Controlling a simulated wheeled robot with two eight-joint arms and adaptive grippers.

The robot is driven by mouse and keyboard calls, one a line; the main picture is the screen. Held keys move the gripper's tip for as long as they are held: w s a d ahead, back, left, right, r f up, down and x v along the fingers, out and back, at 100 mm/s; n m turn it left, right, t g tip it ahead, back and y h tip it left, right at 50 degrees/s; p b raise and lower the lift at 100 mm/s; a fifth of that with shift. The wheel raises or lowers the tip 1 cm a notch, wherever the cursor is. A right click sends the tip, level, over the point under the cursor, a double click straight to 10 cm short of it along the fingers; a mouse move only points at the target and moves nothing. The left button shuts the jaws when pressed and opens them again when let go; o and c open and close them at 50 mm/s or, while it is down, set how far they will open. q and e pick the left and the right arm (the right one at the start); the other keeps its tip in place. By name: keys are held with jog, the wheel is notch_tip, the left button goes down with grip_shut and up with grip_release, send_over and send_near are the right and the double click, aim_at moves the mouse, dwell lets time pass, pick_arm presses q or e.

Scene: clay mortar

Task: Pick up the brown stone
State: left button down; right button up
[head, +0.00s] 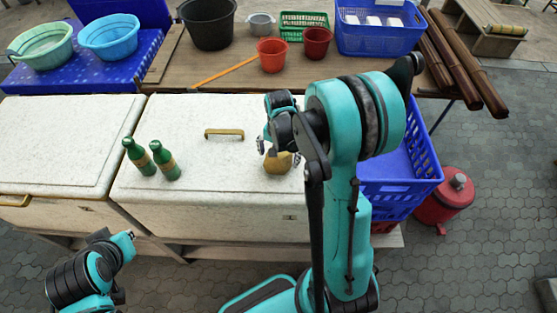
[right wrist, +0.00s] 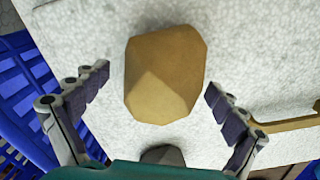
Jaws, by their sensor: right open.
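The brown stone (head: 278,163) is a faceted, tan-brown lump on the white speckled lid of the right chest, near its right end. In the right wrist view the brown stone (right wrist: 165,74) lies between the fingertips, with a gap on both sides. My right gripper (head: 279,152) is over the stone, pointing down and open; its two spread fingers also show in the right wrist view (right wrist: 158,82).
Two green bottles (head: 152,160) stand on the same lid, left of a brass handle (head: 224,133). A blue crate (head: 408,170) is right of the chest. A table behind holds buckets, baskets and an orange stick. A dark grey rounded thing (right wrist: 163,155) is unclear.

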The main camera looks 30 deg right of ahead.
jog(key=c, duration=1.9)
jog(key=shift+c, duration=0.3)
jog(key=shift+r, duration=0.1)
